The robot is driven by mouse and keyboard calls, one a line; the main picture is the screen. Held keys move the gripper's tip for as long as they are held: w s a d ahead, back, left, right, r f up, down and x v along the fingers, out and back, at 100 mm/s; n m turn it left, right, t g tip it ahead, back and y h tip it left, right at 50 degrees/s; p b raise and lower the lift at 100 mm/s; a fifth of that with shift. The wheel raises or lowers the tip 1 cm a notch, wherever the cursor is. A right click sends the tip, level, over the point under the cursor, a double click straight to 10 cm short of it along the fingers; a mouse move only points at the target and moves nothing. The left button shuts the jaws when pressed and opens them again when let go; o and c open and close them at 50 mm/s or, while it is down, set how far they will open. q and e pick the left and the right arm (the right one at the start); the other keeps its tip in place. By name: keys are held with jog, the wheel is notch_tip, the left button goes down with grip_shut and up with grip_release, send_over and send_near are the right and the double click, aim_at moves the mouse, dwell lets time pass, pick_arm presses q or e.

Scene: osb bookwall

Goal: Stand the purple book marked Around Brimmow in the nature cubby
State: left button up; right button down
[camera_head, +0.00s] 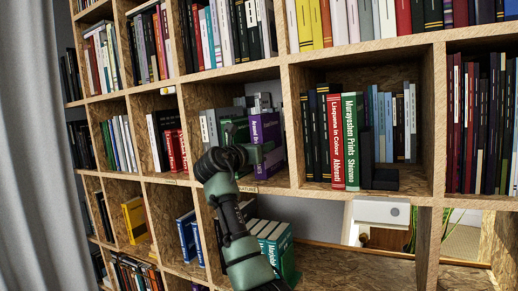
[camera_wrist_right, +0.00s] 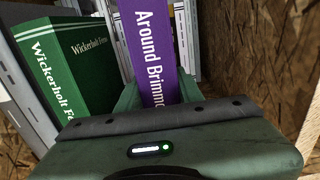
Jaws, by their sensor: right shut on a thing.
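The purple book marked Around Brimmow (camera_head: 269,128) is upright in the right part of the nature cubby, above the NATURE label (camera_head: 247,189). It also shows in the right wrist view (camera_wrist_right: 150,45), with its spine facing me. My right gripper (camera_head: 262,155) is shut on the lower part of this book; the gripper body hides the book's bottom, so I cannot tell if it touches the shelf board. A green Wickerholt book (camera_wrist_right: 85,65) stands just left of it, leaning slightly. My left gripper is not in view.
White and grey books (camera_head: 210,128) stand at the cubby's left. The wooden divider (camera_head: 290,120) is close on the right, with a small gap. The cubby to the right holds red and green books (camera_head: 351,140) and a dark bookend (camera_head: 384,179).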

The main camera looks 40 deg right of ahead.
dwell(0.6)
jog(key=c, duration=0.8)
grip_release()
jog(key=shift+s+a, duration=0.1)
jog(key=shift+c, duration=0.2)
